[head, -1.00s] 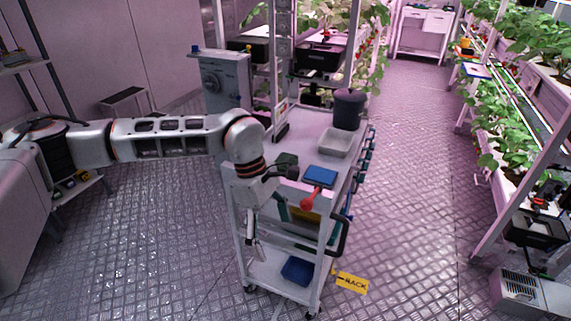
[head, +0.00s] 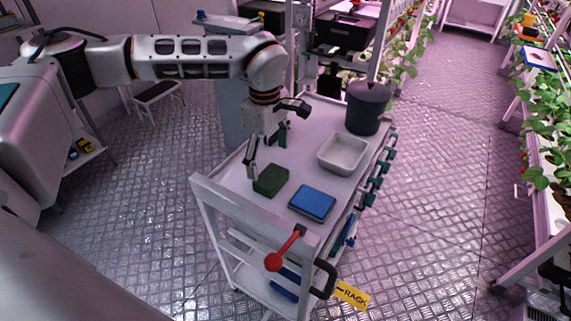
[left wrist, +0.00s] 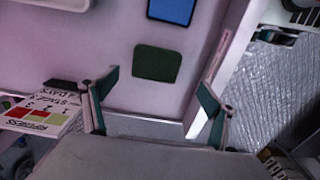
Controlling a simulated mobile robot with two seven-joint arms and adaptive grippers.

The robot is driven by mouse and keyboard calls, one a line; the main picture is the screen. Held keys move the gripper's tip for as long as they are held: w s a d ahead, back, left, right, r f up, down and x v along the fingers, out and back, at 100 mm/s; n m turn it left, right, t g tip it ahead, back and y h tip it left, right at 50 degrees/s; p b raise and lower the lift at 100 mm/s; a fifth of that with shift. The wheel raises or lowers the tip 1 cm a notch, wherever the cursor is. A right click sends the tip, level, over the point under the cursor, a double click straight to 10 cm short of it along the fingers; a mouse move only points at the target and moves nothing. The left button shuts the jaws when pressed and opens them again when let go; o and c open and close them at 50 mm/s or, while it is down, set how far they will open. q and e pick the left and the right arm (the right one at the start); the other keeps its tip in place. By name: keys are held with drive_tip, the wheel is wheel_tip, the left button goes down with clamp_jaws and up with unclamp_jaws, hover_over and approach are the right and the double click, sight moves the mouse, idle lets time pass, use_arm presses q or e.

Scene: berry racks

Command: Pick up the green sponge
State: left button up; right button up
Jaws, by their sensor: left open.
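The dark green sponge (head: 271,180) lies flat on the top shelf of the white cart (head: 232,187), left of a blue pad (head: 312,203). My left gripper (head: 267,150) is open and empty, above the cart top and just behind the sponge in the head view. In the left wrist view, the sponge (left wrist: 157,63) lies beyond the gap between the two spread fingers (left wrist: 160,85). The fingers do not appear to touch it. My right gripper is not in view.
A pale tray (head: 342,154) and a dark bucket (head: 367,108) stand farther back on the cart top. A red ball-ended lever (head: 274,262) and a black handle (head: 325,280) stick out at the cart's near end. Plant racks stand at the right.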

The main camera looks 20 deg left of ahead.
sight(271, 177)
use_arm(q)
drive_tip(key=shift+w+f, duration=0.15)
drive_tip(key=shift+w, duration=0.05)
drive_tip(key=shift+f, duration=0.3)
drive_tip(key=shift+s+f, duration=0.15)
drive_tip(key=shift+f, duration=1.05)
drive_tip(key=f, duration=0.3)
drive_tip(key=shift+w+f, duration=0.25)
drive_tip(key=shift+w, duration=0.05)
drive_tip(key=shift+f, duration=0.45)
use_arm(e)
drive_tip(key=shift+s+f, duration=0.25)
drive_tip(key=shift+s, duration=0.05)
use_arm(q)
drive_tip(key=c, duration=0.8)
